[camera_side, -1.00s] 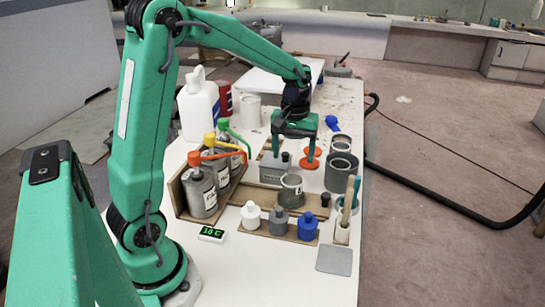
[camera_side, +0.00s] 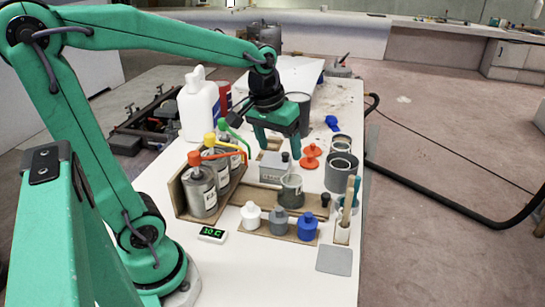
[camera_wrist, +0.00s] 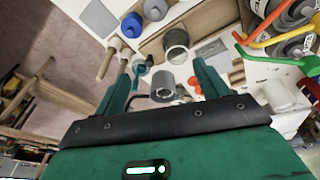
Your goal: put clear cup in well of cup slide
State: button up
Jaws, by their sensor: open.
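The clear cup (camera_side: 291,190) looks greyish and see-through. It stands upright on the wooden cup slide (camera_side: 262,197) in the middle of the table. I cannot tell whether it sits in a well. It also shows from above in the wrist view (camera_wrist: 176,42), beyond my fingers. My gripper (camera_side: 280,150) is open and empty, pointing down above and behind the cup, over a grey box (camera_side: 272,168). In the wrist view my two fingers (camera_wrist: 166,78) are spread wide with nothing held between them.
Bottles with orange, yellow and green spouts (camera_side: 202,190) stand left in a wooden rack. Small white, grey and blue bottles (camera_side: 279,222) stand in front. Grey tins (camera_side: 339,175) and brushes (camera_side: 346,205) are at right. An orange knobbed piece (camera_side: 310,157) stands beside my gripper.

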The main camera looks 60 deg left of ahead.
jog(key=s+d+r+m+t, duration=0.1)
jog(key=s+d+m, duration=0.3)
jog(key=s, duration=0.5)
jog(key=shift+s+r+m+t, duration=0.15)
jog(key=shift+s+m+t, duration=0.15)
jog(key=shift+t, duration=0.6)
jog(key=shift+c, duration=0.2)
